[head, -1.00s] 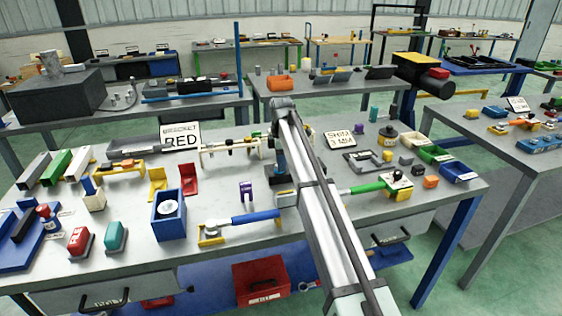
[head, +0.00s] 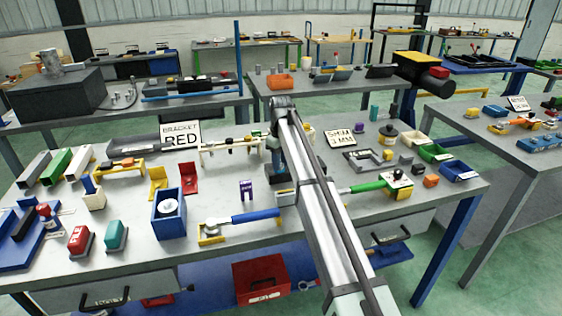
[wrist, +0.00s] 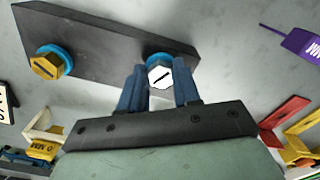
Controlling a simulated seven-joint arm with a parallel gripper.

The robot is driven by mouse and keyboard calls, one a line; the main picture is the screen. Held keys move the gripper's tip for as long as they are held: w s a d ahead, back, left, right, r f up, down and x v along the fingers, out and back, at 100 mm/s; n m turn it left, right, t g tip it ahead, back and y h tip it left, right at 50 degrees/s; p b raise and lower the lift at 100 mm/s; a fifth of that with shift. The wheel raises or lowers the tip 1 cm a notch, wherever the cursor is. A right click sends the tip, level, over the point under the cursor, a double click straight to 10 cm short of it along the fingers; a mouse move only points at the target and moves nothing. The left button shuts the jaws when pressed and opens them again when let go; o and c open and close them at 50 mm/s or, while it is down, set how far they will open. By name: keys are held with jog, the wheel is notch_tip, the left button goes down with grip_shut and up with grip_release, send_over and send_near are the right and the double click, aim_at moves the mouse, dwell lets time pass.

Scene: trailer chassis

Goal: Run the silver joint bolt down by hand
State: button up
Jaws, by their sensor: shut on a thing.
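The silver joint bolt (wrist: 160,77) has a hex head with a dark slot and a blue ring under it. It sits at one end of a dark flat plate (wrist: 100,45) in the wrist view. My gripper (wrist: 159,90) has its blue fingers shut on either side of the bolt head. A gold bolt (wrist: 48,66) with its own blue ring stands at the plate's other end, apart from the gripper. In the head view my gripper (head: 277,166) is low over the bench, and my arm hides most of the plate and the bolt.
A purple piece (head: 246,189) stands left of the gripper. A blue-handled tool (head: 255,217) lies in front, and a white rail (head: 230,147) stands behind left. A green-handled tool (head: 367,187) lies to the right. Bare bench (head: 215,180) shows left of the purple piece.

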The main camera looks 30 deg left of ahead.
jog(key=m, duration=0.6)
jog(key=shift+s+a+r, duration=0.1)
jog(key=shift+a+r, duration=0.05)
jog(key=m, duration=0.5)
jog(key=shift+a+m, duration=0.15)
jog(key=shift+m, duration=0.25)
jog(key=m, duration=0.6)
jog(key=shift+a, duration=0.2)
jog(key=m, duration=0.5)
jog(key=shift+a+m, duration=0.15)
jog(key=shift+m, duration=0.15)
jog(key=o, duration=1.1)
jog(key=shift+c, duration=0.2)
notch_tip(320, 180, up, 14)
